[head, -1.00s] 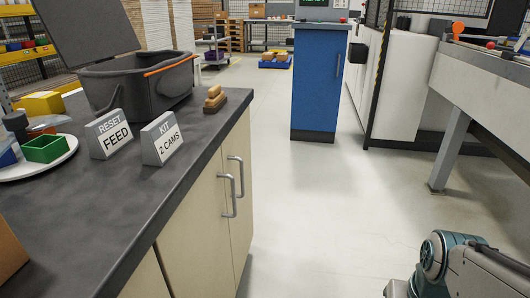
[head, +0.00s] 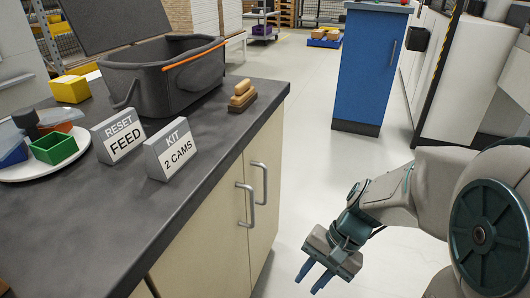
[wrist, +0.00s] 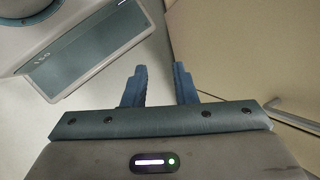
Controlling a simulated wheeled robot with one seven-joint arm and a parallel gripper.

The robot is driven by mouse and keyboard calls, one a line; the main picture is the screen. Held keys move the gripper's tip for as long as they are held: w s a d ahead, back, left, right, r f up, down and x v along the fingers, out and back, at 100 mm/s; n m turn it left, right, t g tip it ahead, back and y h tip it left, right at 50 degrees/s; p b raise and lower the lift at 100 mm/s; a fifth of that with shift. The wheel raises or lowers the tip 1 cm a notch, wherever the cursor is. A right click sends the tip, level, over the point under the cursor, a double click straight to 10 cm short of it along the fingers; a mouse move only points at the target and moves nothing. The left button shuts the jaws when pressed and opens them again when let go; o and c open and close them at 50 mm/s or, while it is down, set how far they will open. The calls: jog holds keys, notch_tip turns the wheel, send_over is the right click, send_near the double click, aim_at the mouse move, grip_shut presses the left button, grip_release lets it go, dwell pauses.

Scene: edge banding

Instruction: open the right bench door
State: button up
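The bench has two cream doors under its dark top. The right bench door (head: 272,205) is shut, with a grey bar handle (head: 264,182) near its left edge. The left door (head: 205,255) is shut too and has its own handle (head: 245,204). My gripper (head: 312,280) is open and empty, in front of and to the right of the doors, pointing down-left and apart from both handles. In the wrist view its blue fingers (wrist: 160,72) are spread with nothing between them. A bar handle (wrist: 292,115) shows at the right there; I cannot tell which.
On the bench top (head: 215,130) are a dark open bin (head: 165,80), wooden blocks (head: 242,96), two signs (head: 170,150) and a plate (head: 45,168) with small trays. A blue cabinet (head: 370,70) stands behind. The floor (head: 310,170) between is clear.

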jog(key=w+a+r+m+t+y+p, duration=0.2)
jog(key=w+a+r+m+y+p, duration=0.2)
jog(key=w+m+y, duration=0.35)
jog(key=w+d+m+t+y+p, duration=0.3)
jog(key=w+d+m+t, duration=0.2)
jog(key=w+m+t, duration=0.55)
jog(key=b, duration=0.3)
send_over(265, 201)
jog(key=shift+w+r+m+g, duration=0.2)
jog(key=shift+w+m+g, duration=0.1)
jog(key=shift+m+g, duration=0.15)
grip_shut()
